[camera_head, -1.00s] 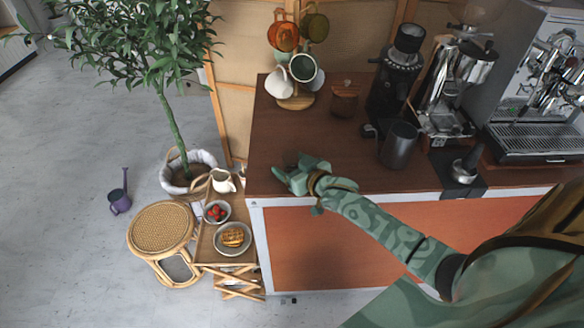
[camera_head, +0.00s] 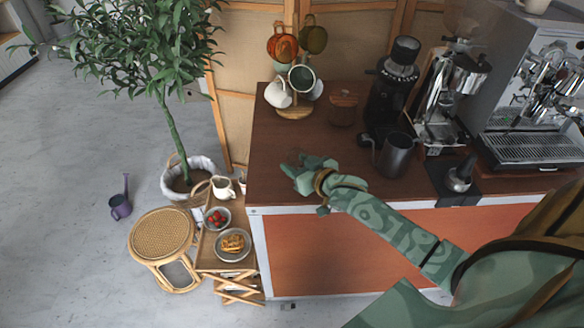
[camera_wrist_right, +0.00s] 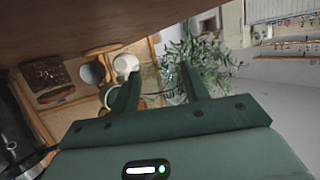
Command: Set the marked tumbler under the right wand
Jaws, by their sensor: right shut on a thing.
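My right gripper (camera_head: 300,166) is above the left part of the wooden counter, near its front edge. In the right wrist view its two fingers (camera_wrist_right: 158,88) stand apart, shut on a see-through tumbler (camera_wrist_right: 155,92) that shows only faintly between them. I cannot make out a mark on it. In the head view the tumbler is barely visible at the fingertips. The espresso machine (camera_head: 535,75) stands at the counter's far right, above a drip tray (camera_head: 535,150). Its wands are hard to tell apart here. My left gripper is not in view.
Counter (camera_head: 270,185) around the gripper is clear.

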